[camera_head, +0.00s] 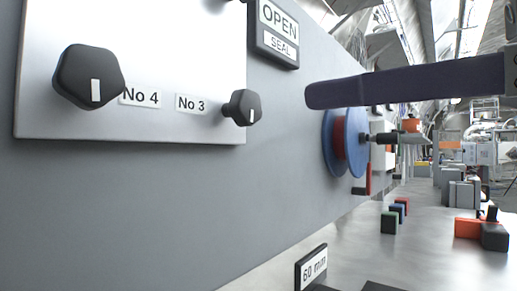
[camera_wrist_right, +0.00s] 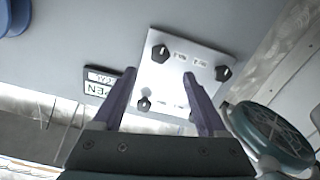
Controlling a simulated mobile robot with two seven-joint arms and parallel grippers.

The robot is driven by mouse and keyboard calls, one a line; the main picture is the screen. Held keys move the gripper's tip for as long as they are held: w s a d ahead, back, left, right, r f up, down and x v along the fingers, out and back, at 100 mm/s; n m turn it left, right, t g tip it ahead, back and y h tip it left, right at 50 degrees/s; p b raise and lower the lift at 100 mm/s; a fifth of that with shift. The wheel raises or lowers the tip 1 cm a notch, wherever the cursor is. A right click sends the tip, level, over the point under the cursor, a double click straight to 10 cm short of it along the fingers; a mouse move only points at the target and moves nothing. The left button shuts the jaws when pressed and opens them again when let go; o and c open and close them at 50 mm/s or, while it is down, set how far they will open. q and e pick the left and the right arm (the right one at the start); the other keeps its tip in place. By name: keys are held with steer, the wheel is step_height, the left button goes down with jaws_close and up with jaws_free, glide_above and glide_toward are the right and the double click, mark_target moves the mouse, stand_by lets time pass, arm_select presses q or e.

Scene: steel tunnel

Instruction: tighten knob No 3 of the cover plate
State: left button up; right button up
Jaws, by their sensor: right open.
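The white cover plate (camera_head: 180,60) is mounted on a grey wall. Knob No 3 (camera_head: 242,106) is black with a white mark, at the plate's lower right corner beside its label (camera_head: 191,103). Knob No 4 (camera_head: 88,77) is at the lower left. My right gripper (camera_head: 318,95) comes in from the right, apart from knob No 3; one dark finger shows. In the right wrist view the plate (camera_wrist_right: 195,85) appears upside down. The open, empty fingers (camera_wrist_right: 158,73) point toward it, and knob No 3 (camera_wrist_right: 160,53) shows just beyond their gap. My left gripper is not in view.
An OPEN/SEAL sign (camera_head: 275,32) stands right of the plate. A blue and red wheel (camera_head: 345,142) sticks out of the wall farther right. A 60 mm sign (camera_head: 312,267) is below. Small coloured blocks (camera_head: 388,222) and a red and black item (camera_head: 482,230) lie on the grey surface.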

mark_target(252, 106)
steer(key=p+x, duration=0.1)
steer(key=x, duration=0.8)
steer(key=shift+w+a, duration=0.15)
steer(key=shift+a, duration=0.1)
jaws_close()
